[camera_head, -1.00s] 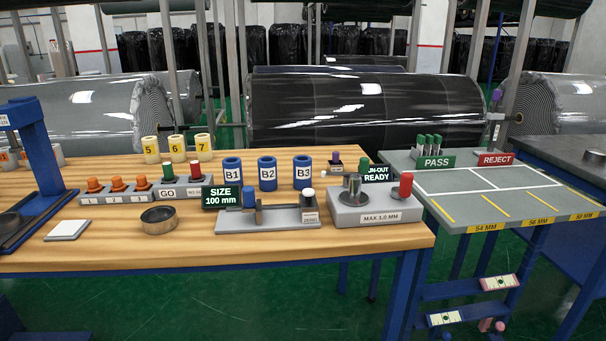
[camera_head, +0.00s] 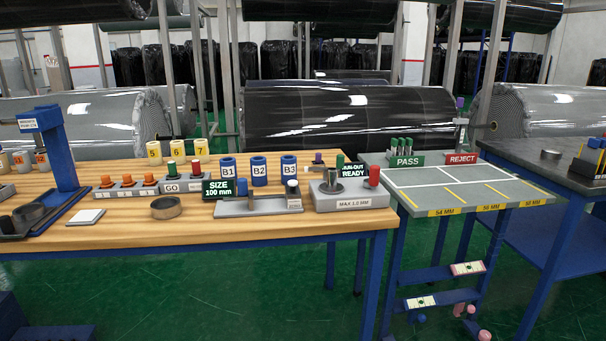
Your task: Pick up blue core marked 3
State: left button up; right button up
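The blue core marked B3 (camera_head: 289,172) stands upright on the wooden table, at the right end of a row of blue cores. The core marked B2 (camera_head: 259,174) and the core marked B1 (camera_head: 228,171) stand to its left. A grey measuring fixture (camera_head: 258,207) lies in front of the row, and its white-topped post stands just in front of B3. Neither of my grippers is in view.
The SIZE 100 mm sign (camera_head: 218,189) stands in front of B1. A MAX 1.0 MM gauge block (camera_head: 350,200) and RUN-OUT READY sign (camera_head: 354,170) are right of B3. Yellow cores (camera_head: 154,156) stand back left. Green floor (camera_head: 220,295) in front is clear.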

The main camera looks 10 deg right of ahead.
aim_at(289, 163)
jog(key=z, duration=1.65)
jog(key=i, duration=1.45)
jog(key=u, duration=2.55)
